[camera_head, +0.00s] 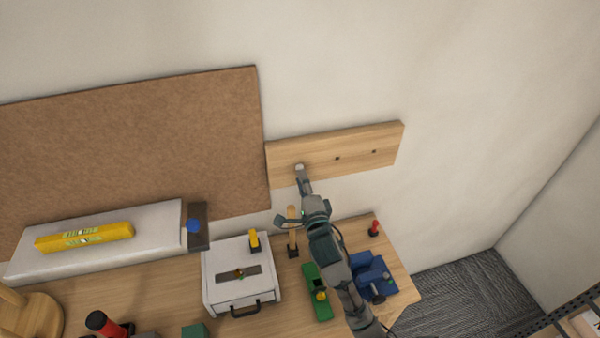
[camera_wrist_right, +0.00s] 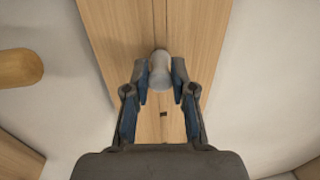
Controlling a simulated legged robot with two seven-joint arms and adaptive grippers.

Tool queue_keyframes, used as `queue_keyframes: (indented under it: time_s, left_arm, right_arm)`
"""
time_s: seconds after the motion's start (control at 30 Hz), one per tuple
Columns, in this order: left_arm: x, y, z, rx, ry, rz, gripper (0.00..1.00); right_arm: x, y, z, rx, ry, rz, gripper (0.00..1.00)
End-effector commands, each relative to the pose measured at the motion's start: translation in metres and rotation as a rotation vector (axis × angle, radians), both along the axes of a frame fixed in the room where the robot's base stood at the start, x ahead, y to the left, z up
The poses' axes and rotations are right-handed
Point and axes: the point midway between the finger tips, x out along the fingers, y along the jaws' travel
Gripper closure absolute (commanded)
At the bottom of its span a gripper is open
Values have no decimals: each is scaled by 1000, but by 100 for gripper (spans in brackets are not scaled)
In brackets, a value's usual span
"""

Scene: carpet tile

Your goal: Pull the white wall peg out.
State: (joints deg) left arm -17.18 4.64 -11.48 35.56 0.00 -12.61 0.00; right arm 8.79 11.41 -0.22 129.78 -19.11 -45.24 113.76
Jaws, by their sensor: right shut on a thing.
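The white wall peg (camera_head: 299,168) is at the left part of a wooden board (camera_head: 360,145) on the wall. In the right wrist view the peg (camera_wrist_right: 160,68) is a pale cylinder standing out from the board (camera_wrist_right: 205,45). My right gripper (camera_head: 302,178) is at the peg, and in the right wrist view its fingers (camera_wrist_right: 160,82) are on both sides of it, shut on it. Whether the peg's base is still in the board is hard to see. My left gripper is not in view.
Two dark holes (camera_head: 337,158) show in the board right of the peg. Below is a wooden bench (camera_head: 400,285) with a white case (camera_head: 215,270), a green tool (camera_head: 315,290) and a blue vise-like object (camera_head: 375,270). A cork board (camera_head: 130,140) hangs at left.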

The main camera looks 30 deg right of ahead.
Motion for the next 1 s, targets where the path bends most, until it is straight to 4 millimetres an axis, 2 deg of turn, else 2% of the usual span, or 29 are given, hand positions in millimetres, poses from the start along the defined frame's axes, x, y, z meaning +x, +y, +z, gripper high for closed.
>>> queue_keyframes:
  time_s: [0.37,1.0]
  left_arm:
    - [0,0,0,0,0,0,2]
    - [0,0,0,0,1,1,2]
  right_arm:
    - [-1,-2,-1,-1,2,-5,96]
    - [-28,6,-4,0,2,-4,96]
